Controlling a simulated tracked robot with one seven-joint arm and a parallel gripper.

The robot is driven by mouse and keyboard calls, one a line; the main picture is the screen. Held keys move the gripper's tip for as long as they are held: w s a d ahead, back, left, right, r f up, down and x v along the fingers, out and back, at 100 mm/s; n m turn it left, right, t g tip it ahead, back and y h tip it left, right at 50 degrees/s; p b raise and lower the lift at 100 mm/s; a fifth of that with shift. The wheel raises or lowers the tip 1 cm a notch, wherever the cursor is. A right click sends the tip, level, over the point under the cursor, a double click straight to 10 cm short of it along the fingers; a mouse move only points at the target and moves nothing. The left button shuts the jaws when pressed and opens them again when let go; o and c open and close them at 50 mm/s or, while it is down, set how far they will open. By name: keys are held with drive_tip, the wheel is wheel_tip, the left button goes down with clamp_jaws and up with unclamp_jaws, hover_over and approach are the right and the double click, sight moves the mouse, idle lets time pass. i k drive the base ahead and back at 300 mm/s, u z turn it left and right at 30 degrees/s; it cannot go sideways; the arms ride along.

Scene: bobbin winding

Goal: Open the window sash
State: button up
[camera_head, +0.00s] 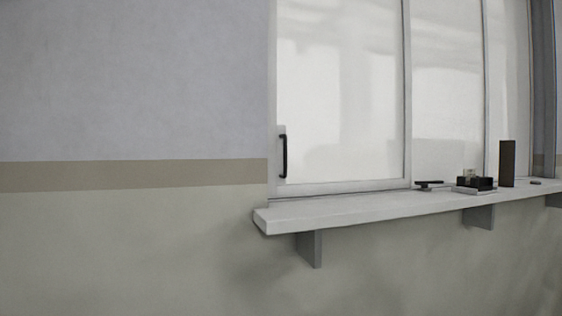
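A window with pale frames and bright, reflective panes fills the middle and right of the head view. Its left sash (340,186) is the nearest panel, and its left edge sits against the left side of the frame. A dark, upright bar handle (284,156) is fixed on the sash's left stile, a little above the sill. My gripper is not in view, and nothing touches the handle.
A white sill shelf (350,207) on grey brackets (310,248) juts out below the window. A flat black item (430,184), a small dark box (476,183) and a tall brown block (507,163) stand on its right part. The shelf below the handle is clear.

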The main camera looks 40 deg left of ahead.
sight(340, 83)
drive_tip(key=u, duration=0.4)
drive_tip(key=i, duration=0.9)
drive_tip(key=u, duration=0.45)
drive_tip(key=k, duration=0.8)
drive_tip(key=u, duration=0.25)
drive_tip(key=i, duration=0.85)
drive_tip(key=z, duration=0.1)
